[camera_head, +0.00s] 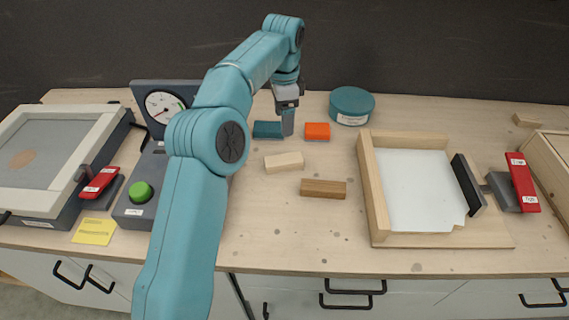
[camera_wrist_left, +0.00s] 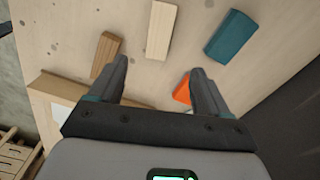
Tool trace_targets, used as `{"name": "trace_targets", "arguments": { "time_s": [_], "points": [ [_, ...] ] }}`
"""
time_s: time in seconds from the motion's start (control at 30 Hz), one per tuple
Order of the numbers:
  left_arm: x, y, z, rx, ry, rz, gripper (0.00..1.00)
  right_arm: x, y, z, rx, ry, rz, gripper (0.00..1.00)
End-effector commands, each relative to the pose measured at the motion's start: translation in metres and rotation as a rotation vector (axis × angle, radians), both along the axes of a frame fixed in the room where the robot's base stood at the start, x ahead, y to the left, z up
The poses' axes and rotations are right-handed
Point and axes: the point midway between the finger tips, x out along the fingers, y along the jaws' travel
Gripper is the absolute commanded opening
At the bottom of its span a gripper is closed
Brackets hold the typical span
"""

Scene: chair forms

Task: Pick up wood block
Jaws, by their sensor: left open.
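A pale wood block (camera_head: 284,162) and a darker brown wood block (camera_head: 323,188) lie apart on the table. A teal block (camera_head: 267,129) and an orange block (camera_head: 317,131) lie behind them. My left gripper (camera_head: 288,133) points down between the teal and orange blocks. In the left wrist view the jaws (camera_wrist_left: 157,70) are open, with nothing held between them. There the pale block (camera_wrist_left: 160,30) and brown block (camera_wrist_left: 105,52) lie ahead of the fingertips, the teal block (camera_wrist_left: 229,36) to the right. One finger partly hides the orange block (camera_wrist_left: 182,91). My right gripper is not in view.
A round teal container (camera_head: 351,106) stands behind the orange block. A wooden tray (camera_head: 374,200) with a white bottom is on the right. A dial box with a green button (camera_head: 140,192) and a framed grey panel (camera_head: 45,150) are on the left. The front middle is clear.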

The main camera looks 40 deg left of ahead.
Motion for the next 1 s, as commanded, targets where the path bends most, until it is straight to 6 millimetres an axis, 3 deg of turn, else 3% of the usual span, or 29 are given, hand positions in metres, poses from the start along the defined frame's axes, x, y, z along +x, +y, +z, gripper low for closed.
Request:
{"name": "trace_targets", "arguments": {
  "time_s": [0.2, 0.4, 0.63, 0.83, 1.0],
  "points": [
    [-0.005, -0.001, -0.053, -0.001, 0.002, 0.001, 0.78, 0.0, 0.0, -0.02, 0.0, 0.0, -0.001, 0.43],
    [-0.006, -0.003, -0.09, -0.001, 0.004, 0.0, 0.78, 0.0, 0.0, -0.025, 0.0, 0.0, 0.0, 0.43],
    [-0.004, -0.002, -0.109, -0.002, 0.004, 0.001, 0.78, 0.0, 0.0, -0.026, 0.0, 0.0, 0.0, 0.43],
    [0.001, 0.0, -0.141, -0.002, 0.006, 0.0, 0.78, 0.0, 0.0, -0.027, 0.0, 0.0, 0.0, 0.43],
    [0.002, 0.001, -0.155, -0.001, 0.004, 0.0, 0.78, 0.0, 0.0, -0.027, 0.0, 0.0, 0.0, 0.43]
  ]
}}
